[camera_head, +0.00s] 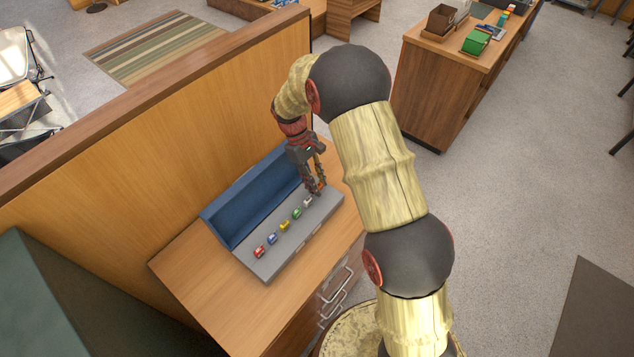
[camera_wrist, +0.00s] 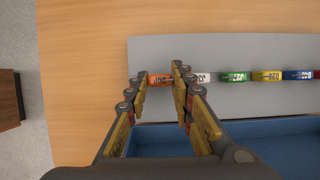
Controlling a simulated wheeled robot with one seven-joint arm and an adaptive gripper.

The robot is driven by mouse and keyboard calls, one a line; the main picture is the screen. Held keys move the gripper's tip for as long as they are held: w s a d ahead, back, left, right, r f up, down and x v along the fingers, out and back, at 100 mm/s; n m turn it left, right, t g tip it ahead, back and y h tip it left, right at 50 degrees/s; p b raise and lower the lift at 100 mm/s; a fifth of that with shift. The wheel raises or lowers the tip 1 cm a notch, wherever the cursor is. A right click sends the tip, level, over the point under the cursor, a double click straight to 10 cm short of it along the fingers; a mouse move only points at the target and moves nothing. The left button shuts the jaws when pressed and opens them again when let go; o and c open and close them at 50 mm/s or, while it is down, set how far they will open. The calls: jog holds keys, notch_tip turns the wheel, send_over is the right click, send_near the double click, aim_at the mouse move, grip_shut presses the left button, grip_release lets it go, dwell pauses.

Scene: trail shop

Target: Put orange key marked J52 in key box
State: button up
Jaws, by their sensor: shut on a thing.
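The orange key (camera_wrist: 160,80) is between my gripper's fingertips (camera_wrist: 160,88) in the wrist view, at the end of a row of keys on the grey panel of the key box. Its tag shows dark lettering that is too small to read surely. My gripper is shut on the orange key. The box's blue lid part (camera_head: 245,198) stands up along the back.
White (camera_head: 308,202), green (camera_head: 297,214), yellow (camera_head: 285,225), blue (camera_head: 272,239) and red (camera_head: 259,252) keys sit in a row beside the orange one. The box lies on a wooden cabinet (camera_head: 185,265) against a wooden partition (camera_head: 150,150). Bare cabinet top shows around the box.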

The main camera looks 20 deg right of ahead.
jog(key=shift+f+b, duration=0.35)
jog(key=shift+f, duration=0.3)
jog(key=o, duration=1)
jog(key=shift+o, duration=0.6)
jog(key=v, duration=1.2)
